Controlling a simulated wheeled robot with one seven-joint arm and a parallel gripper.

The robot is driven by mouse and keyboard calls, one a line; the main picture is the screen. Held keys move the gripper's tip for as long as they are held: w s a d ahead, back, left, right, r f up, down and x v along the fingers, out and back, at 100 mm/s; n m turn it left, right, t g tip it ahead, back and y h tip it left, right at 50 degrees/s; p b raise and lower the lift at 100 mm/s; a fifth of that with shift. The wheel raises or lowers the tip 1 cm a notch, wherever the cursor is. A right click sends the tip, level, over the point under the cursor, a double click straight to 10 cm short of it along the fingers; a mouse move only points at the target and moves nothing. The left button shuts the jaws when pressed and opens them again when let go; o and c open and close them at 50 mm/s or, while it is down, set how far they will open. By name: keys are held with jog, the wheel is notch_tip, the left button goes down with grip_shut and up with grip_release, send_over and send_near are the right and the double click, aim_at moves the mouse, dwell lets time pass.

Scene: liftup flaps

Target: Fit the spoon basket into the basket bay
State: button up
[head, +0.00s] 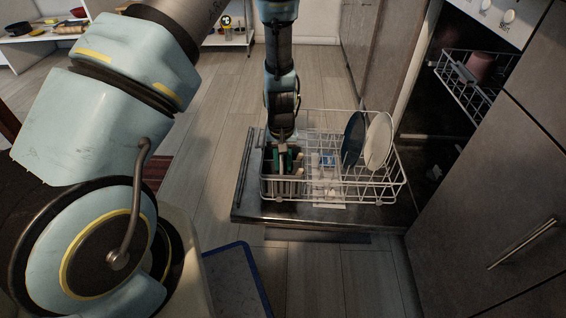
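The spoon basket (283,187) is a dark, divided holder at the front left of the pulled-out lower dishwasher rack (345,190). It appears to be within the rack's left end, where the bay would be, but I cannot tell whether it is fully seated. Utensil handles, some green and some pale, stick up from it. My gripper (283,152) points down right over the basket, among the handles. Its fingertips are small and partly hidden, so I cannot tell whether they are closed on the basket. The bay's floor is hidden.
A dark plate (353,138) and a white plate (378,140) stand upright in the rack, right of the basket. The rack rests over the open dishwasher door (252,205). An upper rack (470,82) with a pinkish cup is at right. A blue-edged mat (236,280) lies in front.

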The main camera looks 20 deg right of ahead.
jog(key=shift+o, duration=1.2)
notch_tip(320, 180, up, 11)
jog(key=p, duration=0.3)
jog(key=shift+a+f, duration=0.1)
jog(key=shift+a, duration=0.05)
